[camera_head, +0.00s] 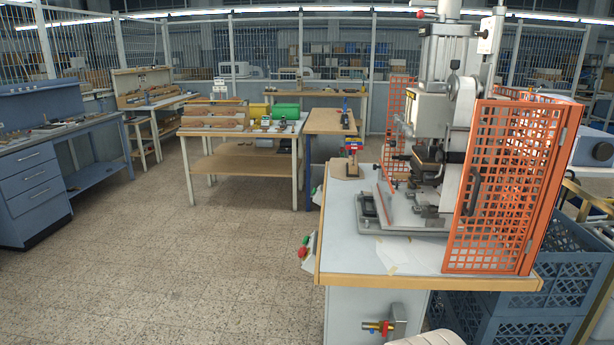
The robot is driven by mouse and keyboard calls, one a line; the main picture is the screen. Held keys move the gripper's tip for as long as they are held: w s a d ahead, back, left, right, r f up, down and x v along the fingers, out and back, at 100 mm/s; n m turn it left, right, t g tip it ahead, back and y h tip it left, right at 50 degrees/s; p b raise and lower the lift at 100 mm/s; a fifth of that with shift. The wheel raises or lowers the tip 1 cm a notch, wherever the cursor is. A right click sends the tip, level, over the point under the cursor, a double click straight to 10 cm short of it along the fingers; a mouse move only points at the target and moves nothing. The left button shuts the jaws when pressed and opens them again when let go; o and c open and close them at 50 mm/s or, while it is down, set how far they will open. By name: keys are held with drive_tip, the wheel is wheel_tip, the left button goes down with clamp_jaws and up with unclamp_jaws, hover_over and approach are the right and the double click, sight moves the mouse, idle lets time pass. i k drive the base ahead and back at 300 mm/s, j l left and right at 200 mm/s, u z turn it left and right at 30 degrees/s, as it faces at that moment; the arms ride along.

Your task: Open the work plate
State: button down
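The foil stamping machine (436,110) stands on a light-topped workbench (340,258) at the right. At the machine's base, under the press head, there is a low grey bed with a pale, tilted panel (392,202) along its left side. This appears to be the work plate area, but I cannot tell exactly which part is the work plate or whether it is open. The orange mesh guard (505,185) with a dark handle (474,192) stands at the machine's near right side and hides part of it. My gripper is not in view.
A small wooden stand (351,165) sits on the bench's far left part. Red and green buttons (304,246) are on its left side. Blue crates (545,312) stand at the right. Open tiled floor (180,270) lies left, before a blue drawer bench (36,185).

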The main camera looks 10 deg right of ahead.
sight(405, 214)
drive_tip(key=i+l+z, duration=0.15)
drive_tip(key=i+z, duration=0.15)
drive_tip(key=i, duration=0.45)
drive_tip(key=i+z, duration=0.3)
drive_tip(key=i, duration=0.5)
